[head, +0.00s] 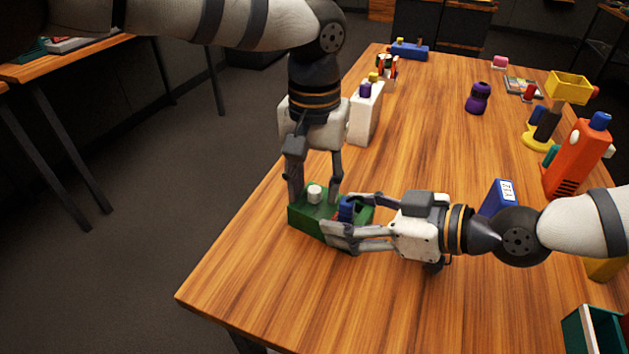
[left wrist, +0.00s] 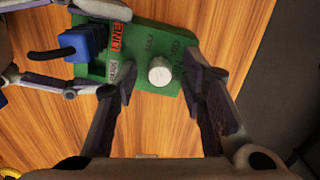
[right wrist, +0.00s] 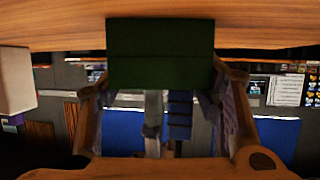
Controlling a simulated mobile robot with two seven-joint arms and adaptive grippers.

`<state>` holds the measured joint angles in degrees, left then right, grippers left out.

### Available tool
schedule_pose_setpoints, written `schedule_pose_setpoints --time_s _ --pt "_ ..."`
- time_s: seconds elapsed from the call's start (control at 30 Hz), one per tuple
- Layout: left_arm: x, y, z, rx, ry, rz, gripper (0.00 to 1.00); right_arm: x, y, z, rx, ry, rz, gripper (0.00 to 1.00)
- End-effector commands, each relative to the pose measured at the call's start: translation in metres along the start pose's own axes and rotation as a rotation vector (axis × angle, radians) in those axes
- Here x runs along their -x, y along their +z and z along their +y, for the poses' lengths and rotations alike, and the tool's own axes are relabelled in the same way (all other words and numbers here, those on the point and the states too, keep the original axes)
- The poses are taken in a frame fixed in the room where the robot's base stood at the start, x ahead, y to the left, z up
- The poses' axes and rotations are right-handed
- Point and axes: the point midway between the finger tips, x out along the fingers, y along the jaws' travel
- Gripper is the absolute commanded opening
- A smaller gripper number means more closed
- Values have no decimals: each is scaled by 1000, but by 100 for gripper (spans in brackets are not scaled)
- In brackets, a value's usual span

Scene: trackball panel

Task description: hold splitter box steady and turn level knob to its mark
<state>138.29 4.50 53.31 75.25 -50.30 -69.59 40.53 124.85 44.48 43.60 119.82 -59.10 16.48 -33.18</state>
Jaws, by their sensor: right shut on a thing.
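The green splitter box (head: 310,222) lies on the wooden table near its left edge. A white round knob (head: 314,193) stands on it; in the left wrist view the knob (left wrist: 159,72) has dark lettering around it. A blue plug (head: 346,210) sits at the other end of the box, beside a red label (left wrist: 117,37). My left gripper (head: 316,198) points down with its fingers open on either side of the knob, with gaps visible. My right gripper (head: 338,214) is shut on the box's plug end, its fingers along opposite sides. The knob's exact mark is unclear.
A green tray (head: 594,330) is at the front right. The front-left table is clear.

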Motion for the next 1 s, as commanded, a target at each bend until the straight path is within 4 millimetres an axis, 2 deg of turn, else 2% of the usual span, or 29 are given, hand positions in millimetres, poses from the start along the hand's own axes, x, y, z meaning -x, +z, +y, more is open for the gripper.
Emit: schedule_pose_setpoints --time_s 0.03,0.17,0.2,0.57,0.77,1.0 --pt "0 0 0 0 0 0 31 0 1 0 0 0 -1 26" --pt "0 0 0 0 0 0 1 0 1 0 0 0 -1 26" --pt "0 0 0 0 0 0 0 0 1 0 0 0 -1 26" --pt "1 0 0 -38 -1 0 0 0 1 0 0 0 -1 26" --pt "1 0 -1 -154 -4 1 0 0 1 0 0 0 -2 26" --pt "1 0 -1 -370 -4 0 0 0 1 0 -1 0 -2 26"
